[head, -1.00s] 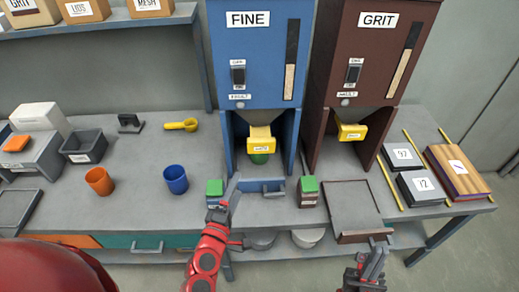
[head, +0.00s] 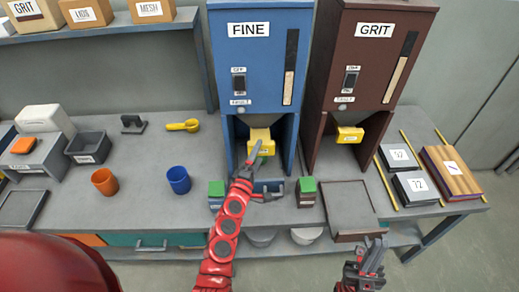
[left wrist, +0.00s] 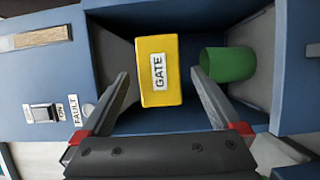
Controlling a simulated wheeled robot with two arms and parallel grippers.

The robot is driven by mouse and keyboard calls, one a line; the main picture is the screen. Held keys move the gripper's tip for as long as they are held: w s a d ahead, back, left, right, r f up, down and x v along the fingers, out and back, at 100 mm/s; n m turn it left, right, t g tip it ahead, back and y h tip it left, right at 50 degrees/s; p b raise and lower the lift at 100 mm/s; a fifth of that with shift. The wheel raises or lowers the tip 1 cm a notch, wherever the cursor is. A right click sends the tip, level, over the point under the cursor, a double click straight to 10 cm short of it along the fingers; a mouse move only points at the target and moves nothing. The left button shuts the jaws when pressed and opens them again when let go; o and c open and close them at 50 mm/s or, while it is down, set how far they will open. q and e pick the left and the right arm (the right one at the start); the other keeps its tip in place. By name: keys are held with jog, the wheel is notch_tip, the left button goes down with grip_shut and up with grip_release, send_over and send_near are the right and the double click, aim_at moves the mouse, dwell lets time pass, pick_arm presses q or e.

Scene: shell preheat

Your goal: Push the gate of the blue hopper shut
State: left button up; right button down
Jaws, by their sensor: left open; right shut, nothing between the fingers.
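The blue hopper (head: 250,60), labelled FINE, stands on the bench. Its yellow gate (head: 264,134) juts out below the hopper body. In the left wrist view the gate (left wrist: 160,92) is a yellow block labelled GATE, lying ahead of and between the finger lines. My left gripper (head: 263,168) is open in front of the gate; I cannot tell whether it touches it. My right gripper (head: 374,255) is shut and empty near the bench front.
A brown GRIT hopper (head: 372,60) with its own yellow gate (head: 349,135) stands to the right. Green-topped containers (head: 306,187) flank the blue hopper's front. A blue cup (head: 178,180) and an orange cup (head: 105,182) stand left. A grey tray (head: 352,205) lies right.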

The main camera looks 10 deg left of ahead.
pick_arm(q)
jog(key=shift+w+d, duration=0.1)
jog(key=shift+w, duration=0.95)
grip_shut()
